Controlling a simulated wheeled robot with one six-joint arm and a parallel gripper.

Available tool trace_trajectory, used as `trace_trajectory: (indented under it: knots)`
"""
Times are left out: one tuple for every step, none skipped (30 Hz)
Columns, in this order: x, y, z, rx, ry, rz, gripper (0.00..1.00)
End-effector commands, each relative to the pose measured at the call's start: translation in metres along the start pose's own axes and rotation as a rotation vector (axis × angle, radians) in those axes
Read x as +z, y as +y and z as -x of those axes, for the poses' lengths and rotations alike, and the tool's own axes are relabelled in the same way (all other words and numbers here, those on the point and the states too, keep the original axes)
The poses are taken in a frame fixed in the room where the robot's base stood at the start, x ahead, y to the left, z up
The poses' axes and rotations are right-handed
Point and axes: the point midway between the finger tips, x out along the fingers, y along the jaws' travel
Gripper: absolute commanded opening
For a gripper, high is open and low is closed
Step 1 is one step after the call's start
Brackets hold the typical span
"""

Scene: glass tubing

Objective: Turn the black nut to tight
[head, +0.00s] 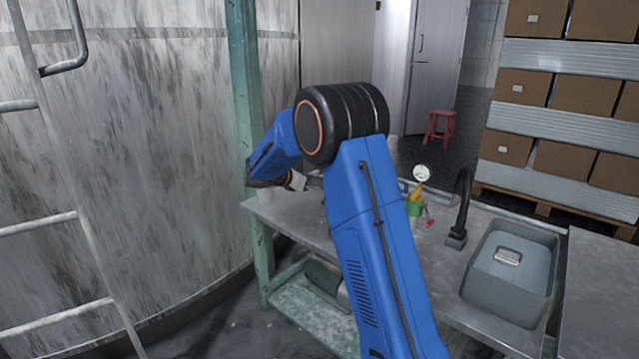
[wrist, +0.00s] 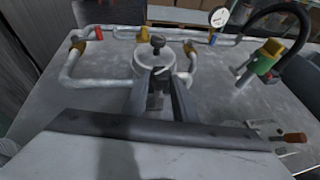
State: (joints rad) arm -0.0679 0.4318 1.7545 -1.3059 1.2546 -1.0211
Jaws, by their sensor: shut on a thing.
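My gripper (wrist: 162,84) reaches away from the camera in the wrist view, its two dark fingers closed around a small dark piece. I take this piece to be the black nut (wrist: 158,74), though the fingers hide part of it. Just beyond it is a round pale fitting (wrist: 141,62) with a black knob (wrist: 157,41) standing above it. Grey-white tubing (wrist: 80,70) with brass-coloured joints runs to both sides. In the head view my arm hides most of the gripper and the nut. I cannot tell how tight the nut is.
A pressure gauge (wrist: 218,16) stands behind the tubing. A green and yellow fitting (wrist: 266,60) and a black curved hose (wrist: 300,22) are at the right. A red-handled tool (wrist: 292,138) lies at lower right. The grey bench (head: 310,224) has a sink (head: 510,270) at its right.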

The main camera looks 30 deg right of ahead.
Motion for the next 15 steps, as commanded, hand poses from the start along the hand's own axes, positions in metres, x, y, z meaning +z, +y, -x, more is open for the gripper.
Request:
trace_trajectory:
  knots:
    - [-0.0002, 0.0030, -0.0003, -0.027, -0.002, -0.012, 0.03]
    - [0.0001, 0.0040, -0.0002, -0.047, -0.001, -0.021, 0.03]
    - [0.0001, 0.0050, -0.0003, -0.076, -0.001, -0.033, 0.03]
    - [-0.0001, 0.0057, -0.0005, -0.097, -0.001, -0.042, 0.03]
    - [0.0001, 0.0063, -0.0005, -0.119, -0.001, -0.051, 0.03]
    - [0.0004, 0.0072, -0.0007, -0.146, -0.002, -0.063, 0.03]
    - [0.0002, 0.0080, -0.0009, -0.167, -0.001, -0.072, 0.03]
    - [0.0004, 0.0083, -0.0010, -0.187, -0.002, -0.080, 0.03]
    - [0.0009, 0.0091, -0.0010, -0.212, -0.001, -0.091, 0.03]
    - [0.0005, 0.0094, -0.0014, -0.230, -0.001, -0.097, 0.03]
    - [0.0009, 0.0100, -0.0015, -0.245, -0.002, -0.104, 0.03]
    - [0.0011, 0.0102, -0.0015, -0.263, -0.001, -0.112, 0.03]
    - [0.0013, 0.0103, -0.0014, -0.275, -0.001, -0.117, 0.03]
    - [0.0014, 0.0105, -0.0014, -0.285, -0.001, -0.121, 0.03]
    - [0.0011, 0.0108, -0.0016, -0.295, -0.001, -0.124, 0.03]
